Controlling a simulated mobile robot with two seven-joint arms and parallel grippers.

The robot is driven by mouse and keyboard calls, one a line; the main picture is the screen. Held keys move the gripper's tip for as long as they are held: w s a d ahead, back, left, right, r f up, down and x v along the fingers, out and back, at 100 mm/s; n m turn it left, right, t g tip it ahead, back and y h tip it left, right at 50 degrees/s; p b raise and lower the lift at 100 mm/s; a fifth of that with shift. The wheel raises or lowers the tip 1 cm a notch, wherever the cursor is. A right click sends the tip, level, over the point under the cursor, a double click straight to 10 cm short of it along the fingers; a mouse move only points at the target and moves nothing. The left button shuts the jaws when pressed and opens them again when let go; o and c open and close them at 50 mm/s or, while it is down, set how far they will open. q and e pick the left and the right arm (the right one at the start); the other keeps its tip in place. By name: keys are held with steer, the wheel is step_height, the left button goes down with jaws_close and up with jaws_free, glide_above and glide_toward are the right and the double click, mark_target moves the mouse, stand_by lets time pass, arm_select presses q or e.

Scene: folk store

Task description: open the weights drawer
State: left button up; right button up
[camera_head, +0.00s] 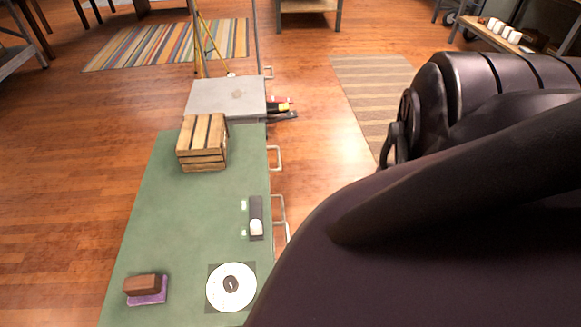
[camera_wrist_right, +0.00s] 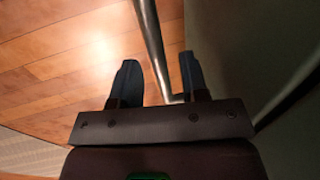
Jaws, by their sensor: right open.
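A long green-topped cabinet (camera_head: 190,215) runs away from me in the head view, with several metal drawer handles along its right side. One handle (camera_head: 275,158) is beside the wooden crate, and another (camera_head: 279,207) is nearer to me. I cannot tell which drawer is the weights drawer; no label shows. In the right wrist view my right gripper (camera_wrist_right: 159,75) is open. A metal handle bar (camera_wrist_right: 151,38) runs between its two fingers, close to the right finger. The drawer front (camera_wrist_right: 235,45) is a dark surface at the right. My left gripper is not in view.
On the cabinet are a slatted wooden crate (camera_head: 187,158), a white dial (camera_head: 231,286), a dark block (camera_head: 141,284) on a purple one, and a small black device (camera_head: 256,210). A grey plate (camera_head: 222,97) lies at the far end. Wooden floor (camera_head: 310,150) is clear at the right.

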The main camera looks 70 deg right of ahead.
jaws_close()
stand_by(0.3)
